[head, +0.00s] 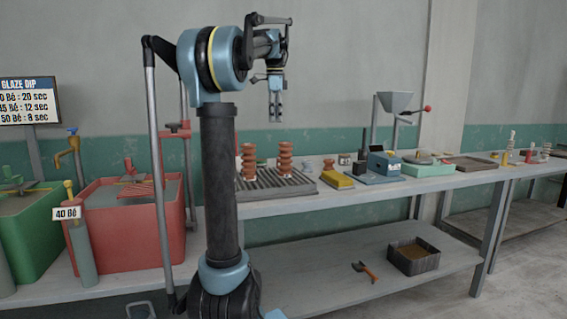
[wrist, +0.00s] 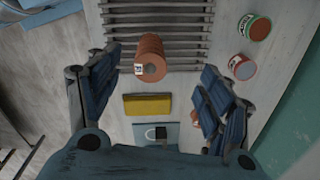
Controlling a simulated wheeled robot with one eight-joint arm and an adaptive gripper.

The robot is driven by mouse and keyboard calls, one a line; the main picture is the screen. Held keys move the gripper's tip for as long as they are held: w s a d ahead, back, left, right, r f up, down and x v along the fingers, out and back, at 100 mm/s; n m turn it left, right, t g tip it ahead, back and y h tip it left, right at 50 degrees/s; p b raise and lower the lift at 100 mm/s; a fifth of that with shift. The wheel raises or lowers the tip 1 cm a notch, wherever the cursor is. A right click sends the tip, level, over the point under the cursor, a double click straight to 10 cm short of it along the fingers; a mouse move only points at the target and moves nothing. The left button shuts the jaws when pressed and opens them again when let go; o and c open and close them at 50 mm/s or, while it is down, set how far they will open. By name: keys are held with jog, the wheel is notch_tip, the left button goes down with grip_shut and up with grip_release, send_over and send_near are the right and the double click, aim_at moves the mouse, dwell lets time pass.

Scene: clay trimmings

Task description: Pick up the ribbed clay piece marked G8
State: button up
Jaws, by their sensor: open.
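One ribbed piece (wrist: 151,56) shows in the wrist view, seen from above near the rack's end. It carries a small white tag, too small to read, so I cannot tell which piece is G8. My gripper (head: 276,118) hangs above the rack, pointing down and clear of the pieces. In the wrist view its blue fingers (wrist: 158,90) are spread wide with nothing between them.
The slatted rack (head: 257,187) lies on a long grey table. Next to it are a yellow block (head: 337,181) and a blue device (head: 384,165). Two small labelled cups (wrist: 254,27) (wrist: 241,67) stand beside the rack. Red and green tubs stand at left.

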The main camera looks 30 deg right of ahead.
jog(key=s+d+r+m, duration=0.1)
jog(key=d+r+m, duration=0.1)
jog(key=d, duration=0.2)
send_near(285, 153)
jog(key=w+d+f, duration=0.3)
jog(key=f, duration=0.2)
jog(key=shift+a+f, duration=0.2)
jog(key=shift+f, duration=0.75)
jog(key=shift+a+f, duration=0.15)
jog(key=shift+f, duration=0.85)
jog(key=shift+a+f, duration=0.2)
jog(key=shift+f, duration=0.75)
jog(key=shift+s, duration=0.1)
jog(key=c, duration=1.6)
